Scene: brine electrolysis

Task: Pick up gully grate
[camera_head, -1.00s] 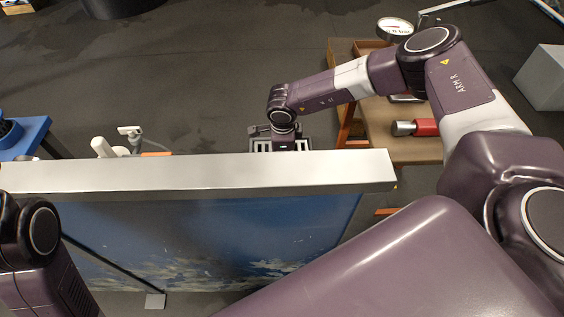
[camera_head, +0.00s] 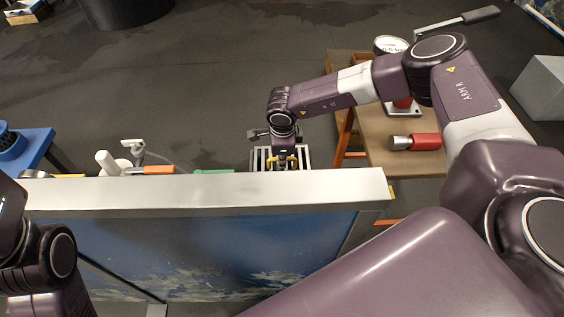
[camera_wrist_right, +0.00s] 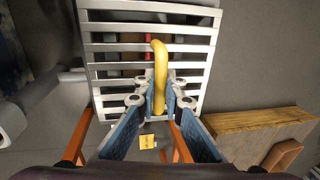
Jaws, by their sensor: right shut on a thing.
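The gully grate is a light metal slatted panel (camera_wrist_right: 105,57) with a yellow handle (camera_wrist_right: 160,70), filling the upper middle of the right wrist view. In the head view, the grate (camera_head: 304,157) shows just behind the pale top edge of the panel, partly hidden by my right wrist. My right gripper (camera_wrist_right: 159,108) has its blue-padded fingers shut on the yellow handle, one on each side. It also shows in the head view (camera_head: 285,158). My left arm is at the left edge of the head view, but its gripper is not visible.
A pale-topped blue panel (camera_head: 210,192) stands in front of the grate. A wooden table (camera_head: 390,165) with a red cylinder (camera_head: 425,141) and a gauge (camera_head: 391,45) is at right. A blue stand (camera_head: 35,143) is at left. Dark floor beyond is open.

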